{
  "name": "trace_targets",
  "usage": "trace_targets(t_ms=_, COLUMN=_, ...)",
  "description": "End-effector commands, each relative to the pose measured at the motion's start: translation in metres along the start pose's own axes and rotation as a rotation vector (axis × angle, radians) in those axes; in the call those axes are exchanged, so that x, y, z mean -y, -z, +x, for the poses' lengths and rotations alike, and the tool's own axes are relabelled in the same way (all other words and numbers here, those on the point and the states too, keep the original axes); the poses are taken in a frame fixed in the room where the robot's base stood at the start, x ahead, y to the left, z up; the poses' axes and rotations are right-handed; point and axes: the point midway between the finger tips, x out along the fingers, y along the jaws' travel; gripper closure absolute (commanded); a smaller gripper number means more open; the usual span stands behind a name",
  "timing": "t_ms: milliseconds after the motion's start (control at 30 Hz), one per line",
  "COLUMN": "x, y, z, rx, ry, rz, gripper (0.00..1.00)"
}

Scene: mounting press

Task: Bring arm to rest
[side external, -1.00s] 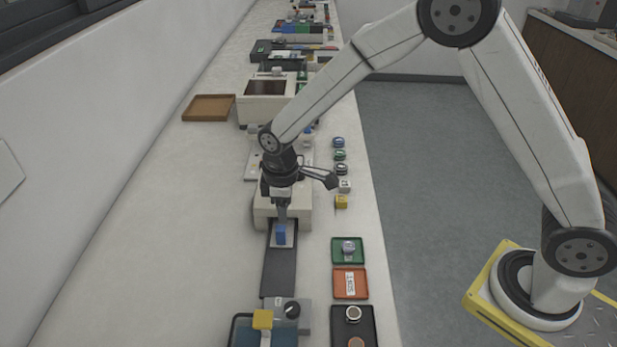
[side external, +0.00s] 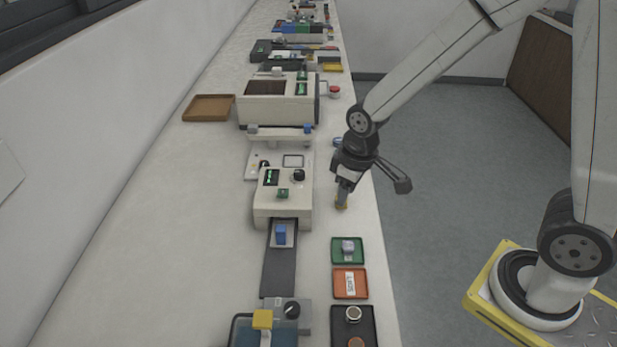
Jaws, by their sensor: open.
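The blue piece (side external: 281,234) sits on a light plate on the dark slide of the white press (side external: 283,205), apart from my gripper. My arm reaches in from the right.
A green tray (side external: 348,262) with a grey piece, an orange tray (side external: 350,294) with a label and a black tray (side external: 367,312) line the bench's right edge. A boxy machine (side external: 276,108) and a brown tray (side external: 208,107) stand farther back. The left bench is clear.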

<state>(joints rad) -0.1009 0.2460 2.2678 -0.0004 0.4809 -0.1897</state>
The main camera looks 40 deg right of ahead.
Motion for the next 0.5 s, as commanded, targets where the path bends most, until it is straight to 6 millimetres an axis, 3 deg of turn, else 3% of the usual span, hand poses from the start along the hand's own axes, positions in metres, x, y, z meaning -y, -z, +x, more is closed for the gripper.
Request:
trace_targets(t_ms=200, x=-0.011, y=-0.049, z=-0.015, rx=-0.053, ry=-0.018, rz=0.182, gripper=0.53)
trace_targets(t_ms=500, x=-0.014, y=-0.077, z=-0.020, rx=-0.083, ry=-0.027, rz=0.290, gripper=0.53)
